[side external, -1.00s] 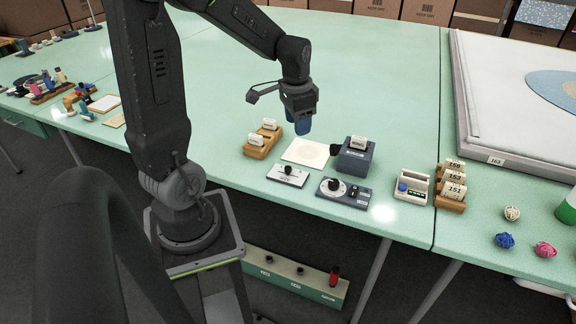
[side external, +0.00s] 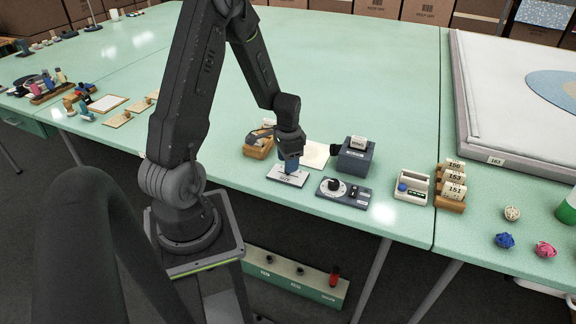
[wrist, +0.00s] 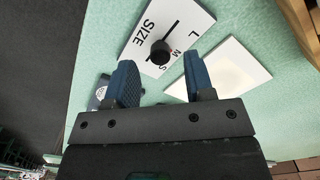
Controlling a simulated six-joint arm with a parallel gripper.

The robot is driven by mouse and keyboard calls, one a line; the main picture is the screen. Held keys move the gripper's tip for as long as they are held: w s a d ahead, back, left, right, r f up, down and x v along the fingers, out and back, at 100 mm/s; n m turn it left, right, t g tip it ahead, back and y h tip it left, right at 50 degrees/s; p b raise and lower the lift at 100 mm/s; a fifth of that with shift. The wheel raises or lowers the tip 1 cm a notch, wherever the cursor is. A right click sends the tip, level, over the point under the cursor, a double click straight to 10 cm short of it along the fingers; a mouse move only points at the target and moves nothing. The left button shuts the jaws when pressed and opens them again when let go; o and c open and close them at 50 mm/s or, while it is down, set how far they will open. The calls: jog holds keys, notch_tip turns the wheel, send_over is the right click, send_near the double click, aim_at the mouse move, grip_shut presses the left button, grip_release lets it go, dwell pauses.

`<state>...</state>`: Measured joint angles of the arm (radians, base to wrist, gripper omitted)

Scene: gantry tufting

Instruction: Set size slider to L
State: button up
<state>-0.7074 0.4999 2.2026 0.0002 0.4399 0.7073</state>
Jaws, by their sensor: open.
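The size slider is a white plate (wrist: 148,28) marked SIZE with the letters L, M and S beside a dark slot. Its round black knob (wrist: 160,52) sits at the S end of the slot, away from L. In the side view the plate (side external: 282,178) lies on the table, its knob hidden behind my gripper (side external: 291,165). In the wrist view the blue fingers of my gripper (wrist: 161,80) are open and empty, with the knob between and just beyond their tips. I cannot tell if they touch it.
A dial box (side external: 343,192) stands just right of the slider. A cream square (side external: 316,154) lies behind it, and a dark blue box (side external: 354,160) stands behind the dial box. A wooden holder (side external: 257,150) is at back left.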

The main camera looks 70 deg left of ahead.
jog(key=shift+f, duration=1.15)
jog(key=shift+c, duration=0.4)
grip_shut()
